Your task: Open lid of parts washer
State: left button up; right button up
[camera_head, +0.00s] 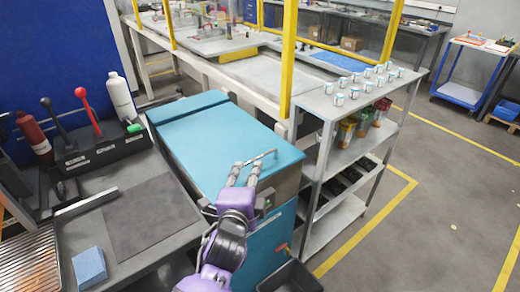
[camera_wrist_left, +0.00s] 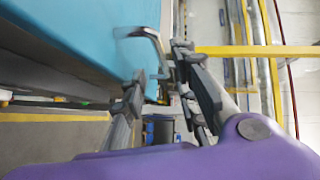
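The parts washer is a teal box whose teal lid (camera_head: 220,145) lies flat and looks closed. A bent metal handle (camera_head: 262,157) is on the lid near its front edge. In the left wrist view the handle (camera_wrist_left: 150,42) reaches down from the teal lid (camera_wrist_left: 75,35) into the space between my fingers. My left gripper (camera_head: 245,168) is at the handle, its two fingers apart. The left wrist view also shows the gripper's fingers (camera_wrist_left: 160,65) open, one to each side of the handle. I cannot tell whether they touch it. My right gripper is not in view.
A shelf cart (camera_head: 345,112) with several small jars stands close to the right of the washer. A bench (camera_head: 65,225) with bottles, levers and a blue sponge (camera_head: 89,267) is at left. A black bin (camera_head: 290,278) is below the washer's front. Space above the lid looks clear.

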aim_at(252, 162)
pick_arm(q)
jog(key=x, duration=0.2)
jog(key=shift+w+r, duration=0.2)
jog(key=shift+w, duration=0.2)
jog(key=x, duration=0.3)
jog(key=shift+w+f, duration=0.15)
jog(key=shift+w, duration=0.15)
jog(key=shift+w+d, duration=0.1)
jog(key=shift+w, duration=0.35)
jog(key=shift+c, duration=0.4)
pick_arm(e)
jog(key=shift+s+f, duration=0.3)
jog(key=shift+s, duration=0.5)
